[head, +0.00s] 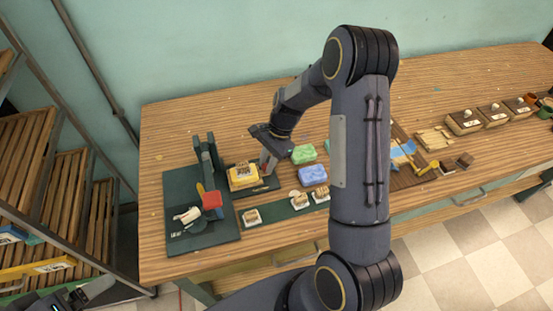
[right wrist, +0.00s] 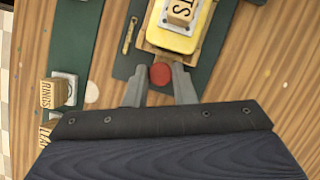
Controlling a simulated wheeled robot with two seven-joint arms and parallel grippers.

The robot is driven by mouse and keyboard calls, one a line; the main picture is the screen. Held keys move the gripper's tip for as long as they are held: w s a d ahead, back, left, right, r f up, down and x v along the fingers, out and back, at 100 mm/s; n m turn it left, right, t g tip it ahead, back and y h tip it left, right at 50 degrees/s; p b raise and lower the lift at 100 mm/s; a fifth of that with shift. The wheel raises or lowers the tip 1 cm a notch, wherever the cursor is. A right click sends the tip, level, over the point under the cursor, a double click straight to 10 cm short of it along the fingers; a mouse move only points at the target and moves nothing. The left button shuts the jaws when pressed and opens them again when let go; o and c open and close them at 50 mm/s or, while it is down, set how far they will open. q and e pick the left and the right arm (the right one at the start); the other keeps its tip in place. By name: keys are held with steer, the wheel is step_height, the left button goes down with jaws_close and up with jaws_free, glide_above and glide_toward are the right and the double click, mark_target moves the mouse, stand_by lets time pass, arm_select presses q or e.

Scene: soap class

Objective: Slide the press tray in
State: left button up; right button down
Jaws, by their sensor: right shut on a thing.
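The soap also shows in the right wrist view (right wrist: 172,41). My right gripper (head: 268,168) is shut on the tray's red knob (right wrist: 160,75), one finger on each side. My left gripper (head: 72,298) shows only partly at the bottom left; its jaws are unclear.
Green (head: 304,154) and blue (head: 312,175) soaps lie right of the tray. Several wooden stamps on white pads stand on a green strip (head: 278,212) in front. A slatted rack (head: 55,190) stands left of the table. Bare table lies behind the tray.

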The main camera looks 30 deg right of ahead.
mark_target(237, 164)
steer(key=a, duration=0.3)
steer(key=w+a, duration=0.1)
steer(key=a, duration=0.2)
steer(key=w+a, duration=0.1)
steer(key=a, duration=0.2)
steer(key=shift+w+a, duration=0.1)
steer(key=shift+w, duration=0.05)
steer(key=c, duration=1.2)
jaws_free()
steer(key=shift+a, duration=0.15)
steer(key=shift+c, duration=0.2)
steer(key=shift+b+v, duration=0.45)
steer(key=shift+v, duration=3.5)
